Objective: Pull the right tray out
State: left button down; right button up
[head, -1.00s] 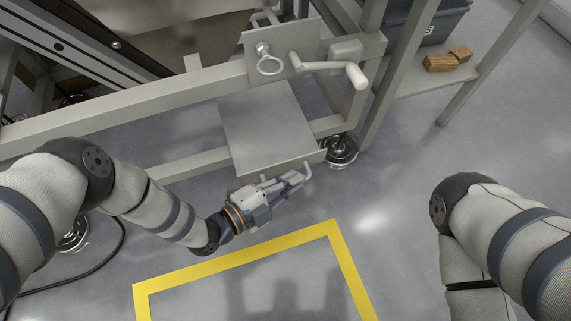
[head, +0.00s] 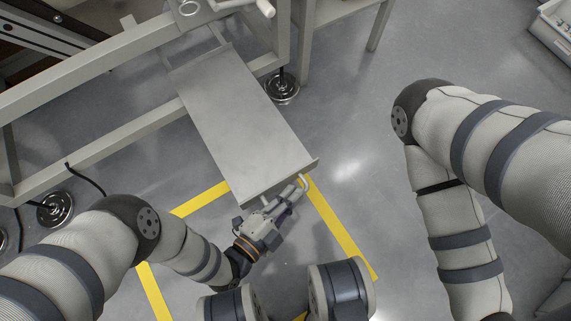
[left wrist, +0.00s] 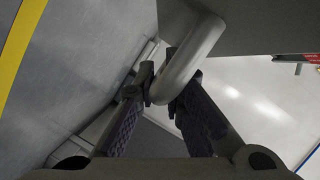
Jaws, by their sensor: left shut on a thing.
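The right tray (head: 240,125) is a flat grey metal plate with a raised front edge, sticking well out of the frame over the floor. Its handle (left wrist: 190,58) is a rounded grey bar seen close up in the left wrist view. My left gripper (head: 286,200) is at the tray's front edge, shut on the handle; in the left wrist view its fingers (left wrist: 163,92) lie on both sides of the bar. My right arm (head: 440,180) stands at the right, and its gripper cannot be made out.
The grey metal frame (head: 105,70) stands at the back left on round feet (head: 282,88). A yellow floor line (head: 340,232) runs around and under the tray's front. A bin (head: 552,35) stands at the far right. The floor between tray and right arm is clear.

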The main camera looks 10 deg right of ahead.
pick_arm(q)
jog(key=shift+s, duration=0.3)
jog(key=c, duration=2)
grip_release()
jog(key=shift+o, duration=0.2)
jog(key=v, duration=0.7)
jog(key=shift+s+a, duration=0.15)
jog(key=shift+s, duration=0.05)
